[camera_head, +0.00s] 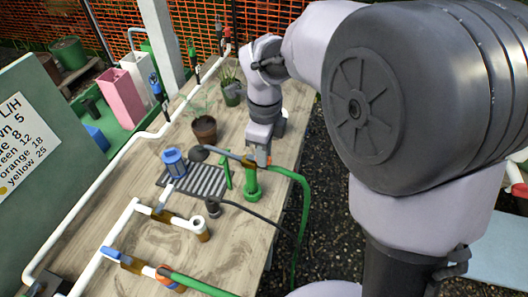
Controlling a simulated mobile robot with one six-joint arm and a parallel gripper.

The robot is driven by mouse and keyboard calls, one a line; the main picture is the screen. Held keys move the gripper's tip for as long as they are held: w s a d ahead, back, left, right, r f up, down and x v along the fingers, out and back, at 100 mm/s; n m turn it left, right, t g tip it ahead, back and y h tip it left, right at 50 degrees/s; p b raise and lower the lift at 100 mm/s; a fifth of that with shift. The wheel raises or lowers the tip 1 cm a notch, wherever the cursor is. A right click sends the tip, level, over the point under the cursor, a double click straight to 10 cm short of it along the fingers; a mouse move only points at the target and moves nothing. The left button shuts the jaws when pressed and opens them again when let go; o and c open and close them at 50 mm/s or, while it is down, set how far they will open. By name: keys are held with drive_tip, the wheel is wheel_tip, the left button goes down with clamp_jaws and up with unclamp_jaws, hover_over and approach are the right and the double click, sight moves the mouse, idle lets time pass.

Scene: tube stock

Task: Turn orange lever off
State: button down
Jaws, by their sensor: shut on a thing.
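My gripper (262,156) reaches down from the top over the wooden bench and is shut at the top of an upright green fitting (252,184). A small orange-brown lever (248,163) shows at the fingertips, with a blue piece (233,155) to its left. The fingers partly hide the lever, so its exact angle is hard to tell. Other orange-brown parts sit on the white pipes, one near the front (131,264) beside a blue handle (111,253) and one by a branch (162,215).
A black grate (205,181) with a blue-topped item (174,162) lies left of the fitting. A green hose (306,215) runs off the bench's right edge. Potted plants (205,131) stand behind. A sign (30,135) stands at left. Bare wood (90,205) lies between the pipes.

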drive_tip(key=c, duration=1.4)
unclamp_jaws()
drive_tip(key=shift+o, duration=0.2)
wheel_tip(320, 180, up, 17)
drive_tip(key=p, duration=0.6)
drive_tip(key=shift+r, duration=0.2)
drive_tip(key=shift+d, duration=0.1)
